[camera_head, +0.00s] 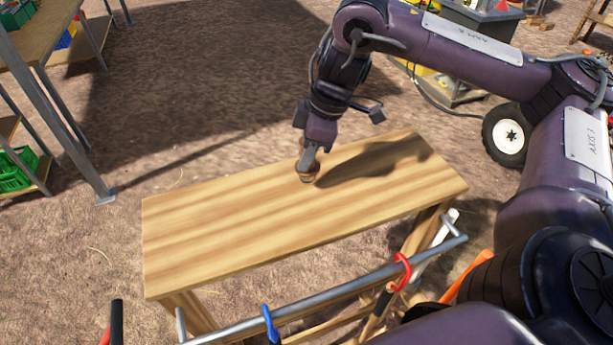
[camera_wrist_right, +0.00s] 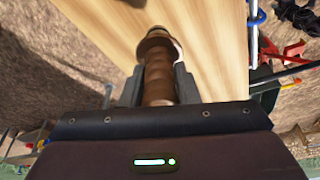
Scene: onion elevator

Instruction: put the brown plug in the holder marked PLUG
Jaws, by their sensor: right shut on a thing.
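My right gripper (camera_head: 309,162) is over the middle of the wooden bench top. It is shut on the brown plug (camera_wrist_right: 157,75), which sits between the two fingers in the right wrist view (camera_wrist_right: 148,88). In the head view only a small part of the plug (camera_head: 307,178) shows below the fingers, at or just above the bench top; I cannot tell whether it touches. No holder with a readable PLUG mark shows in either view. My left gripper is not in view.
The wooden bench (camera_head: 230,225) has a clear top. Along its near side runs a metal rail (camera_head: 330,292) with a red hook (camera_head: 402,272) and a blue hook (camera_head: 270,325). A shelf rack with a green crate (camera_head: 17,168) stands at left. A wheel (camera_head: 506,135) stands at right.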

